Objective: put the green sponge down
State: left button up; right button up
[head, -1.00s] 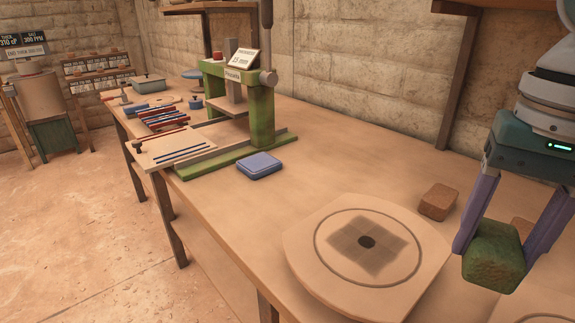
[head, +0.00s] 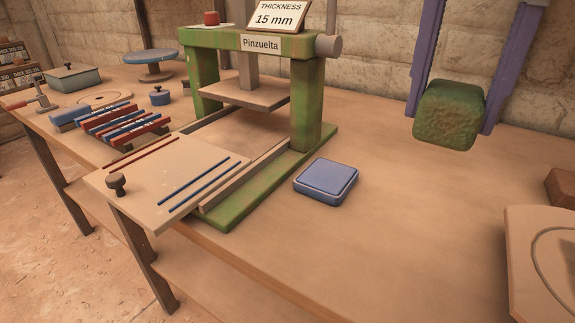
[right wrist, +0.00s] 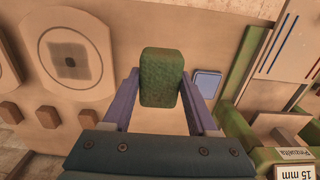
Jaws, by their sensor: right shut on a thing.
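The green sponge (head: 449,114) is a rough dark green block held between the two purple fingers of my right gripper (head: 455,105) in the head view, at the upper right. It appears to be above the wooden table (head: 400,220), apart from its surface. In the right wrist view the sponge (right wrist: 161,77) also sits between the fingers of my right gripper (right wrist: 162,100), with the table top beyond it. My left gripper is not in view.
A blue square pad (head: 326,181) lies on the table beside the green press (head: 305,110). A round-marked board (head: 540,250) and a brown block (head: 561,187) are at the right. Red and blue strips (head: 125,124) lie left of the press. The table between pad and board is clear.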

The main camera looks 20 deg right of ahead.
jog(key=shift+w+a+f, duration=0.2)
jog(key=shift+f, duration=0.05)
jog(key=b, duration=0.2)
send_over(392, 272)
notch_tip(392, 272, down, 15)
jog(key=shift+f, duration=0.1)
notch_tip(392, 272, down, 4)
jog(key=shift+r+b, duration=0.1)
jog(key=shift+b, duration=0.2)
jog(key=shift+f, duration=0.3)
jog(key=shift+f, duration=0.2)
jog(key=o, duration=1.2)
jog(key=shift+r, duration=0.1)
